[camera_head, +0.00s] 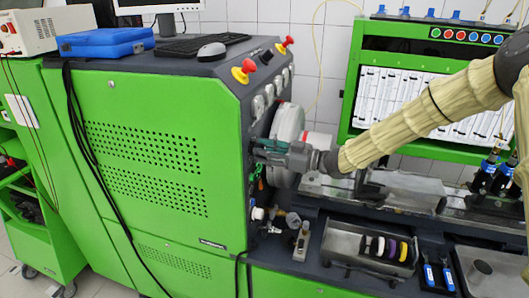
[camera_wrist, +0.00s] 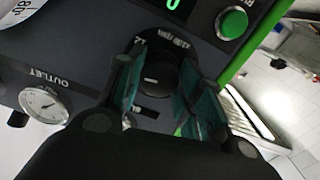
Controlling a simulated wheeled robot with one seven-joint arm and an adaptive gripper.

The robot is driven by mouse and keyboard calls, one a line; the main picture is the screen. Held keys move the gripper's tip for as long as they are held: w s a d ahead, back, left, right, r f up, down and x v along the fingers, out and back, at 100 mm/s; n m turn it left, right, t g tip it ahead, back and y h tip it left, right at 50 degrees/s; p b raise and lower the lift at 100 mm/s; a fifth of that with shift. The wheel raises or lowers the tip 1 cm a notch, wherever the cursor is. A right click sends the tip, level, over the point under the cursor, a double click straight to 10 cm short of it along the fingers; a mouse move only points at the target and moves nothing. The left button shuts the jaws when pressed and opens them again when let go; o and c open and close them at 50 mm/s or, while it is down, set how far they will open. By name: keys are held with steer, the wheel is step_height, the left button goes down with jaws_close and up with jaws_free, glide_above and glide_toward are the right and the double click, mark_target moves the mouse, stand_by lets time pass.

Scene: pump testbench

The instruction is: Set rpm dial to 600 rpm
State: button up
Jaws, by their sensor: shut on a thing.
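The rpm dial (camera_wrist: 156,78) is a round black knob on a dark panel in the wrist view. Small white lettering curves around it, too small to read surely. A pale mark shows across the knob. My gripper (camera_wrist: 160,98) has its teal-padded fingers on both sides of the knob and is shut on it. In the head view my gripper (camera_head: 262,150) reaches the dark side panel of the green bench, and the dial itself is hidden there. Part of a green digital display (camera_wrist: 172,4) shows at the top edge of the wrist view, with a zero visible.
A green button (camera_wrist: 232,23) and an outlet gauge (camera_wrist: 45,105) flank the dial. In the head view, red knobs (camera_head: 243,71) stand on the bench's top edge, and a white round housing (camera_head: 288,124) is close beside my gripper. A tray of coloured rings (camera_head: 375,248) lies below.

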steer(key=shift+f+n+b, duration=0.2)
steer(key=shift+n+b, duration=0.1)
steer(key=shift+b, duration=0.35)
steer(key=n+b, duration=0.7)
steer(key=b, duration=0.6)
steer(key=n+b, duration=0.8)
steer(key=b, duration=0.4)
steer(key=shift+d+r+b, duration=0.1)
steer(key=shift+r+b, duration=0.1)
steer(key=shift+b, duration=0.15)
steer(key=shift+w+r, duration=0.1)
steer(key=o, duration=1)
steer(key=shift+o, duration=0.2)
